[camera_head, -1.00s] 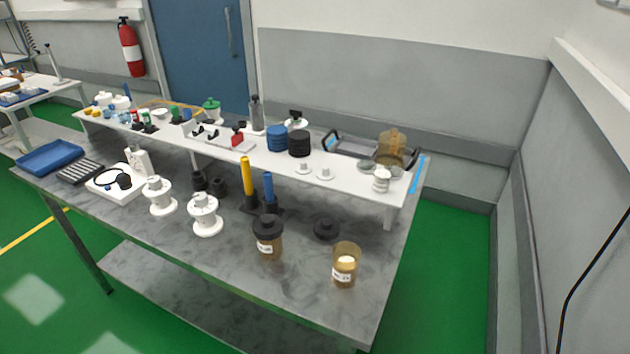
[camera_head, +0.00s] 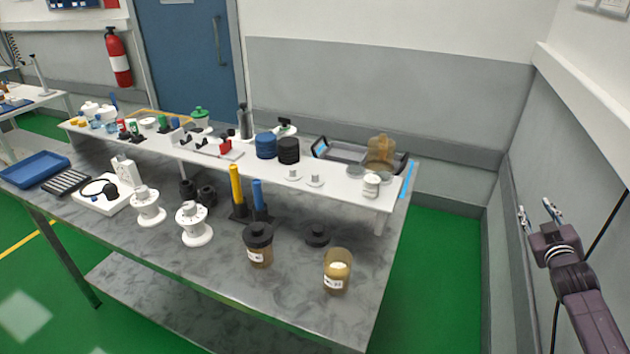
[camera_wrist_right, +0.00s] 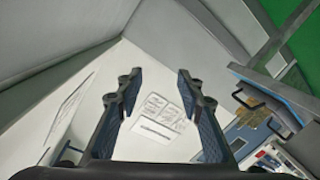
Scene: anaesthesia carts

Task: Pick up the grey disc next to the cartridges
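Flat grey discs lie at the right end of the raised white shelf; one grey disc (camera_head: 355,171) is just left of an amber canister (camera_head: 381,150). A white cylinder (camera_head: 371,186) stands in front of them. Which items are the cartridges is not clear. A dark grey knobbed disc (camera_head: 317,235) lies on the lower tabletop, behind an amber jar (camera_head: 337,270) and right of a black-lidded jar (camera_head: 258,246). My right gripper (camera_head: 537,212) is open and empty, well right of the table. Its spread fingers also show in the right wrist view (camera_wrist_right: 157,90). My left gripper is not in view.
The raised shelf (camera_head: 340,192) stands along the back of the grey table (camera_head: 200,290). Blue and black disc stacks (camera_head: 277,146) and a dark-framed tray (camera_head: 345,150) stand on it. Green floor separates the table from the right wall (camera_head: 570,150).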

